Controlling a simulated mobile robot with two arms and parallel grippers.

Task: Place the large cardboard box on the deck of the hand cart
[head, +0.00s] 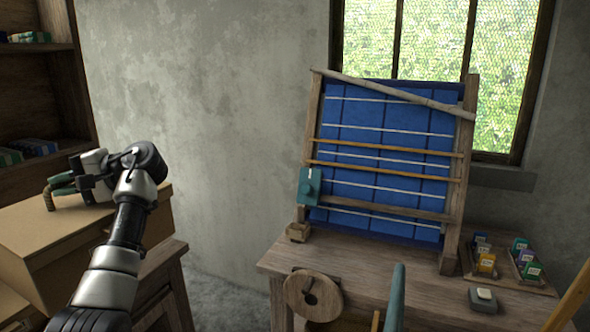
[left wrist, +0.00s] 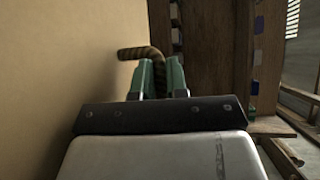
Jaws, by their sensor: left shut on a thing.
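The large cardboard box (head: 75,233) is at the left of the head view, in front of the shelves. Its tan surface (left wrist: 55,80) fills the left of the left wrist view. My left gripper (head: 56,190) is over the top of the box, its green fingers shut on a rope handle (head: 47,200). The handle (left wrist: 140,53) also shows between and beyond the fingers (left wrist: 160,75) in the left wrist view. Whether the box is lifted or resting cannot be told. I cannot make out the hand cart. My right gripper is not in view.
A wooden table (head: 164,285) stands beside the box. Wooden shelves (head: 35,90) are behind it. A loom with blue panels (head: 385,165) stands on a workbench (head: 390,270) at the right. A teal upright bar (head: 395,300) rises at the front. Some floor shows between the tables.

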